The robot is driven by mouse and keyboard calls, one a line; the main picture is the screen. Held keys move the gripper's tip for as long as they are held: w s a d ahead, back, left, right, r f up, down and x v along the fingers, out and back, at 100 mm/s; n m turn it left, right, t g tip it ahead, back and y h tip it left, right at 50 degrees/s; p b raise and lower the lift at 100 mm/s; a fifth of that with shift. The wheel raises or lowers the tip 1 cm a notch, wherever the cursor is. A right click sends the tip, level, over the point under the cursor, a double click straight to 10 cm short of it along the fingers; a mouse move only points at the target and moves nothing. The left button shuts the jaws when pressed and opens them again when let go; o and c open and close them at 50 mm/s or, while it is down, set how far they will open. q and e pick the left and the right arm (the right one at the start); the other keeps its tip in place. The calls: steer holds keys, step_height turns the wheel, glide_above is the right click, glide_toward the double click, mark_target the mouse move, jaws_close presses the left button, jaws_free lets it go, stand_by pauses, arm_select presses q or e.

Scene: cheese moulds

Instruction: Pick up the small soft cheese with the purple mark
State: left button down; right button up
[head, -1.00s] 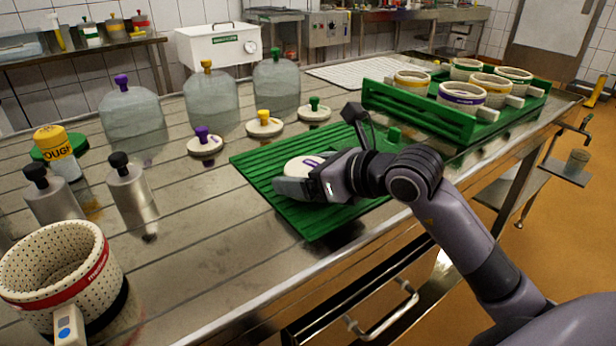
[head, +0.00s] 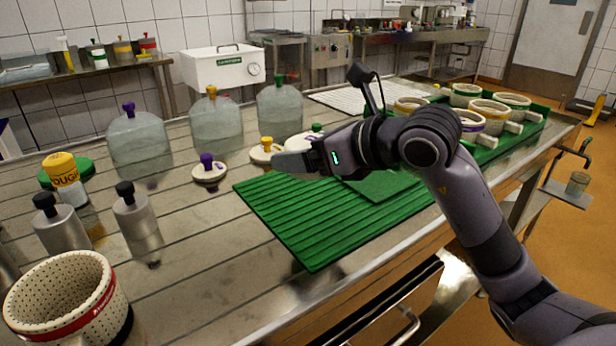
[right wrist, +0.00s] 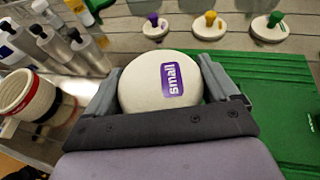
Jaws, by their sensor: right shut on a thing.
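The small soft cheese (right wrist: 150,92) is a round white disc with a purple mark reading "small", seen in the right wrist view. My right gripper (right wrist: 163,90) is shut on it, with one finger at each side. In the head view my right gripper (head: 292,163) is raised above the green ribbed mat (head: 300,225); only a pale edge of the cheese (head: 300,141) shows behind the fingers. The mat below is bare where it is visible. My left gripper is not in view.
Lids with purple (head: 208,170), yellow (head: 266,152) and green knobs stand behind the mat, before several clear domed containers (head: 140,142). A green crate of moulds (head: 490,118) is at right. Metal bottles (head: 137,220) and a perforated mould (head: 65,300) stand at left.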

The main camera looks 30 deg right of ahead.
mark_target(301, 148)
step_height(301, 148, up, 10)
steer(key=shift+r+p, duration=0.1)
steer(key=shift+p, duration=0.65)
steer(key=shift+a+f+p, duration=0.15)
steer(key=shift+f+p, duration=0.4)
steer(key=shift+f, duration=0.05)
steer(key=shift+n+g+y, duration=0.4)
steer(key=f+p, duration=0.1)
steer(key=f, duration=0.1)
steer(key=s+a+f+p, duration=0.1)
steer(key=f+p, duration=0.2)
steer(key=f, duration=0.1)
steer(key=shift+s+a+p, duration=0.2)
steer(key=shift+a+p, duration=0.05)
steer(key=shift+p, duration=0.05)
steer(key=s+f+p, duration=0.5)
steer(key=s, duration=0.2)
steer(key=shift+a+f+p, duration=0.15)
steer(key=shift+f+p, duration=0.15)
steer(key=shift+f, duration=0.05)
steer(key=shift+w, duration=0.1)
